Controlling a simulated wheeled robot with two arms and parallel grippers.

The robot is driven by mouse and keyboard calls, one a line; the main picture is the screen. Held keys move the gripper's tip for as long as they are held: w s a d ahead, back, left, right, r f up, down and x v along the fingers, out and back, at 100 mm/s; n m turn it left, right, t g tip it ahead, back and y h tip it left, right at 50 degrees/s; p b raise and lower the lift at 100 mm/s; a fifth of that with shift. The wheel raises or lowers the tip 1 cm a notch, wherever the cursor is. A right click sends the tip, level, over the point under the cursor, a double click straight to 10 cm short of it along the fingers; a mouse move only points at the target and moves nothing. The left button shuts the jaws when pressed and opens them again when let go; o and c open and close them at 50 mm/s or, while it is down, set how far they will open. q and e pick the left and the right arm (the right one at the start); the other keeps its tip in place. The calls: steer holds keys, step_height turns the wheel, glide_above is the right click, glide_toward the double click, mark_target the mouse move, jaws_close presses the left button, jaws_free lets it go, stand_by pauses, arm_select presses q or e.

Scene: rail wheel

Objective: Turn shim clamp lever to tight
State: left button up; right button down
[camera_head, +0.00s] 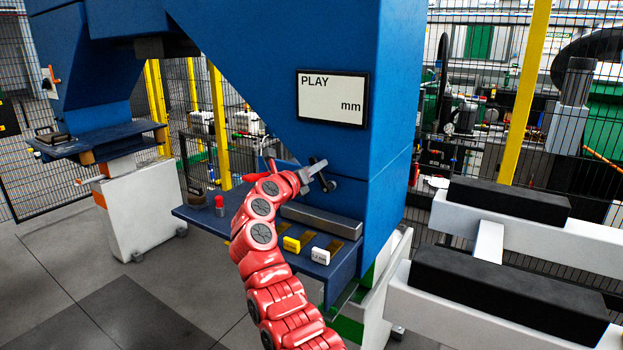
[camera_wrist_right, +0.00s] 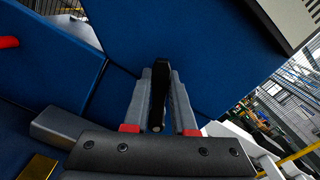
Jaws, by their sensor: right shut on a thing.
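The shim clamp lever is a small black handle (camera_head: 330,184) on the blue machine face, below the PLAY display. My right gripper (camera_head: 316,168) reaches it from the left at the end of my red arm. In the right wrist view the grey fingers of my right gripper (camera_wrist_right: 160,78) are closed around the dark lever (camera_wrist_right: 157,118), which stands between them. The fingers hide part of the lever, and no tight marking can be read. My left gripper is not in view.
The display (camera_head: 332,98) reads PLAY and mm, with no number. Below, a blue shelf (camera_head: 225,222) holds a grey bar (camera_head: 322,222), a red knob (camera_head: 220,205) and small yellow and white tagged shims (camera_head: 292,244). Black-topped white beams (camera_head: 500,290) stand at right.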

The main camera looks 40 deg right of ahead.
mark_target(334, 163)
steer(key=m, duration=0.1)
steer(key=s+m+b, duration=0.1)
steer(key=shift+s+d+r+m, duration=0.2)
steer(key=shift+d+m, duration=0.1)
steer(key=shift+m, duration=0.1)
steer(key=shift+s+d+r+m+b, duration=0.15)
steer(key=shift+s+m+b, duration=0.25)
steer(key=shift+m, duration=0.4)
steer(key=shift+s+d+r+m+b, duration=0.1)
steer(key=shift+s+d+m+b, duration=0.2)
steer(key=shift+m, duration=0.5)
steer(key=shift+s, duration=0.15)
steer(key=shift+f, duration=0.1)
steer(key=c, duration=0.7)
jaws_free()
steer(key=shift+c, duration=0.2)
steer(key=shift+a, duration=0.15)
